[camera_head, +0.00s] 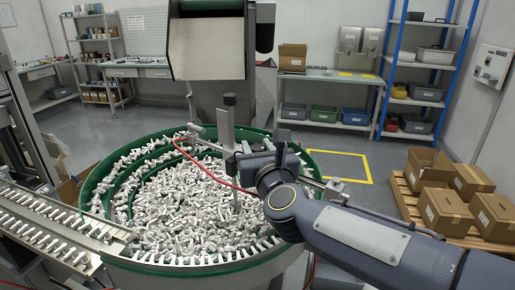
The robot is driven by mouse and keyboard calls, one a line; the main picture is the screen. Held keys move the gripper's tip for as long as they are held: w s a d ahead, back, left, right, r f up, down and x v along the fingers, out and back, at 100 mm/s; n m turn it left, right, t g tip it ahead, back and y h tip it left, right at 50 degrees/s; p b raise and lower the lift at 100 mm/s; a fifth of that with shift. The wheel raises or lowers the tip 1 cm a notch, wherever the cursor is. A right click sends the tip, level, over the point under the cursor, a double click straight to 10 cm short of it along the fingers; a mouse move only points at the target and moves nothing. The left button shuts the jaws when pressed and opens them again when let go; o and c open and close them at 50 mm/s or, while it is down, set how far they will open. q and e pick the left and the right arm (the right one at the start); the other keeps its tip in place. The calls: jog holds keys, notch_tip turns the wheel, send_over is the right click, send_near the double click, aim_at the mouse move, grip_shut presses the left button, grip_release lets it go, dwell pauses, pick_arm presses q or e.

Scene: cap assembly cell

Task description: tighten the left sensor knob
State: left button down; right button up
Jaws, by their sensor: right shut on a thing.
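My right gripper (243,153) comes in from the right over the bowl feeder. It is shut at the left sensor's bracket (225,125), an upright metal post with a dark block on top. The left sensor knob is hidden behind the jaws and wrist, so its turn and seating cannot be seen. A thin red cable (205,170) runs from the bracket down across the bowl towards my wrist. My left gripper is out of view.
The green-rimmed bowl feeder (312,158) is full of small metallic parts. A linear track (60,232) with lined-up parts leaves it at left. A grey hopper chute (207,48) hangs above the back. Cartons (443,212) stand on a pallet at right.

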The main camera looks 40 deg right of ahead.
jog(key=shift+m+h, duration=0.3)
jog(key=shift+h, duration=0.1)
jog(key=shift+f+m+g+h, duration=0.1)
jog(key=shift+m+g+h, duration=0.2)
jog(key=shift+g+h, duration=0.1)
jog(key=shift+w+a+f+m+g+h+b, duration=0.1)
jog(key=shift+m+g+h+b, duration=0.55)
jog(key=shift+h, duration=0.25)
jog(key=m+g+h+b, duration=0.2)
jog(key=m+g+b, duration=0.1)
jog(key=g+b, duration=0.1)
jog(key=m+g+h+b, duration=0.2)
jog(key=m+g+b, duration=0.1)
jog(key=g+b, duration=0.2)
jog(key=m+g+h+b, duration=0.3)
jog(key=m+g+b, duration=0.1)
jog(key=shift+m+g+b, duration=0.45)
jog(key=shift+g+b, duration=0.4)
jog(key=shift+b, duration=0.2)
jog(key=shift+r+g, duration=0.2)
jog(key=shift+g, duration=0.1)
jog(key=o, duration=0.9)
jog(key=shift+o, duration=0.2)
